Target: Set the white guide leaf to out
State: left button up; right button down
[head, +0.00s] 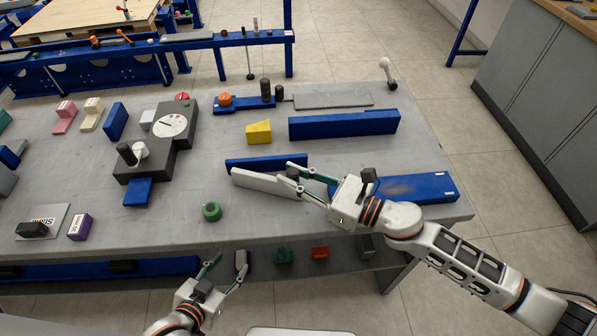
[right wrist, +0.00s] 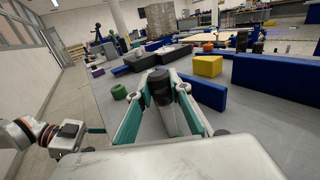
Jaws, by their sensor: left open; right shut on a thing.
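The white guide leaf (head: 258,183) is a pale bar on the grey table, angled in front of a low blue rail (head: 250,163). My right gripper (head: 295,178) is at the leaf's right end. In the right wrist view its fingers (right wrist: 162,90) are closed around a dark upright knob (right wrist: 160,82), with the pale leaf (right wrist: 170,118) running below it. The leaf's right end is partly hidden by the fingers in the head view. My left gripper (head: 228,270) is open and empty, off the table's front edge.
A blue block (head: 430,188) lies right of the leaf, partly behind my right arm. A long blue block (head: 345,124) and a yellow block (head: 258,133) stand behind. A green ring-like piece (head: 211,211) sits in front. The front table area around it is clear.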

jog(key=shift+s+a, duration=0.3)
jog(key=shift+s, duration=0.45)
jog(key=shift+s+a, duration=0.35)
jog(key=shift+s, duration=0.4)
jog(key=shift+s+a, duration=0.3)
jog(key=shift+s, duration=0.45)
jog(key=c, duration=1.8)
grip_release()
jog(key=v, duration=1.2)
jog(key=shift+d, duration=0.1)
